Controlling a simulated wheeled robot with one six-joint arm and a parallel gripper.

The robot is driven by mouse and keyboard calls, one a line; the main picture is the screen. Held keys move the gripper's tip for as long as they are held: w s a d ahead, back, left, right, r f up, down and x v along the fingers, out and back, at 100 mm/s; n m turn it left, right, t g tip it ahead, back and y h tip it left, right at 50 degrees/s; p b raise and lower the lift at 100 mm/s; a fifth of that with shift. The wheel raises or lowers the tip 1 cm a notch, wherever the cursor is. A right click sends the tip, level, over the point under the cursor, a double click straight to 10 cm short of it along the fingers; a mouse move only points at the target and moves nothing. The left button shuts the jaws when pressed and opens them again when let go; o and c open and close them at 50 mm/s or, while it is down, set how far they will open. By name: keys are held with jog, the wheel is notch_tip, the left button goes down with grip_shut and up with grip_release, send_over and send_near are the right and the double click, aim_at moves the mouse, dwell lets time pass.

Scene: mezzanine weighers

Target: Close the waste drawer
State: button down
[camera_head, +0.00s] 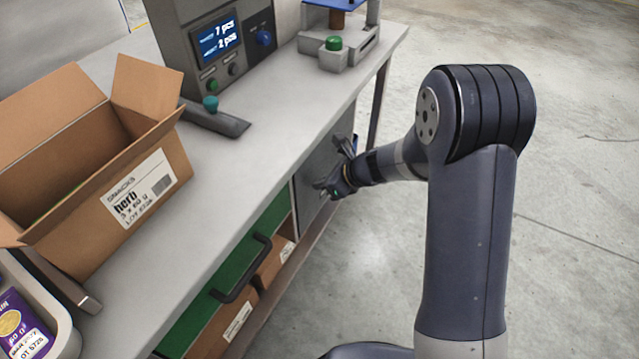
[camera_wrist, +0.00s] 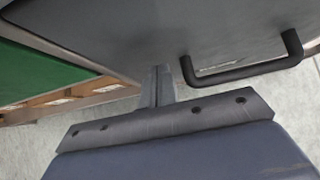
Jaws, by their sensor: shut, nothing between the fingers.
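Two fronts show under the bench: a green front (camera_head: 230,262) with a black bar handle, and a grey front (camera_head: 312,180) farther along. No label tells me which is the waste drawer, and I cannot tell how far either stands out. My gripper (camera_head: 330,188) is shut and empty, close in front of the grey front and partly covering it. In the wrist view, the shut fingers (camera_wrist: 160,73) point at the grey front (camera_wrist: 130,30), left of its black handle (camera_wrist: 245,72). I cannot tell whether they touch it. The green front (camera_wrist: 35,72) shows at left.
Cardboard boxes (camera_head: 236,325) sit low under the bench. On the grey benchtop (camera_head: 220,165) stand an open snack carton (camera_head: 150,190), a machine with a display (camera_head: 222,45) and a fixture with a green button (camera_head: 333,44). Concrete floor (camera_head: 570,230) at right is clear.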

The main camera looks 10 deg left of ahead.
jog(key=d+f+p+v, duration=0.1)
jog(key=v, duration=1.1)
jog(key=shift+s+d+f+p, duration=0.25)
jog(key=shift+p, duration=0.05)
jog(key=shift+a+f, duration=0.1)
jog(key=shift+w+a+r+b+x, duration=0.1)
jog(key=shift+a+r+b+x, duration=0.2)
jog(key=shift+x, duration=1.8)
jog(key=shift+w+a+r+b+x, duration=0.2)
jog(key=shift+a+r+x, duration=0.15)
jog(key=shift+x, duration=1.75)
jog(key=shift+w+a+r+b+x, duration=0.1)
jog(key=shift+a+r+b+x, duration=0.2)
jog(key=shift+x, duration=1.75)
jog(key=shift+s+d, duration=0.1)
